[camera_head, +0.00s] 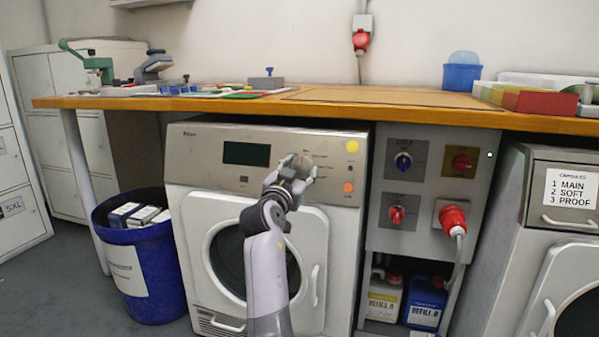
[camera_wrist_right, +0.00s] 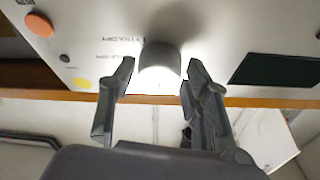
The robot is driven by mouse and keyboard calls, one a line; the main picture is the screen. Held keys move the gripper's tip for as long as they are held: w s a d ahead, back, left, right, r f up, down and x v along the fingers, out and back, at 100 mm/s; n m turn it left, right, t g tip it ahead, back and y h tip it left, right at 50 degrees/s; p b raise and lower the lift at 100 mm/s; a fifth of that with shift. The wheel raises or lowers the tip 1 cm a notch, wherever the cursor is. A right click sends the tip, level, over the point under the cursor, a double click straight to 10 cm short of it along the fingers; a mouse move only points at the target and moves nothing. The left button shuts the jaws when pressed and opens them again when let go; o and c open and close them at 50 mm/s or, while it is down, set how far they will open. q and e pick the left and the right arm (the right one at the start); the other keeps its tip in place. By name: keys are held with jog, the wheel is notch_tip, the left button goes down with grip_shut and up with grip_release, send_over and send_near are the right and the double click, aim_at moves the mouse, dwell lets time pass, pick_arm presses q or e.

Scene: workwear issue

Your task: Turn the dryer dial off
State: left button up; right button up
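The dryer (camera_head: 210,170) is a white front-loading machine under the wooden worktop, with a dark display and a yellow and an orange round mark on its panel. My right gripper (camera_head: 297,170) is at the panel, right of the display, and largely covers the dial there. In the right wrist view the dial (camera_wrist_right: 160,62) is a pale round knob on the panel. The fingers of my right gripper (camera_wrist_right: 160,75) stand on either side of it, open, with a small gap visible at each side. My left gripper is not in view.
A blue bin (camera_head: 145,270) stands left of the dryer. A grey panel (camera_head: 420,160) with switches and a red plug is to its right. The wooden worktop (camera_head: 380,97) overhangs just above the dryer panel. Another machine (camera_head: 520,250) stands at the right edge.

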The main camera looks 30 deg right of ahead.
jog(key=shift+o, duration=1.2)
jog(key=shift+f, duration=0.1)
notch_tip(320, 180, up, 10)
